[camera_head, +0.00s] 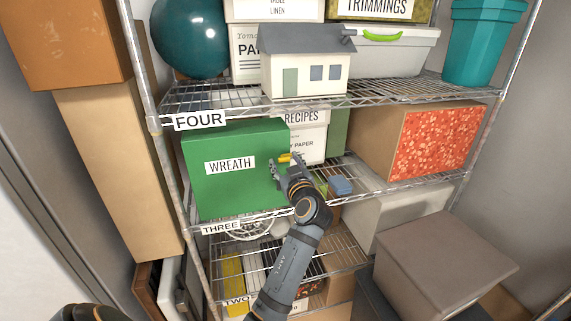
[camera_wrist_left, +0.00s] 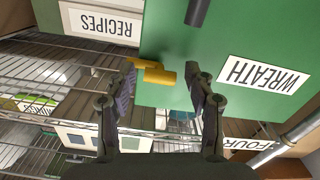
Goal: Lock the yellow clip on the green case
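The green case (camera_head: 232,186), labelled WREATH, sits on the shelf marked THREE; it fills the upper right of the left wrist view (camera_wrist_left: 165,30). The yellow clip (camera_head: 285,157) is a small lever at the case's right side edge. In the left wrist view the clip (camera_wrist_left: 156,72) sticks out sideways from the case. My left gripper (camera_head: 286,165) is at the clip, its fingers apart. In the left wrist view the clip lies between the open fingertips (camera_wrist_left: 162,80), its left end close to the left fingertip; contact cannot be told. My right gripper is not in view.
A RECIPES box (camera_head: 308,140) stands just right of the case. The shelf with the toy house (camera_head: 305,75) is above. A small blue box (camera_head: 340,186) lies to the right of my gripper. A metal post (camera_head: 165,160) stands left of the case.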

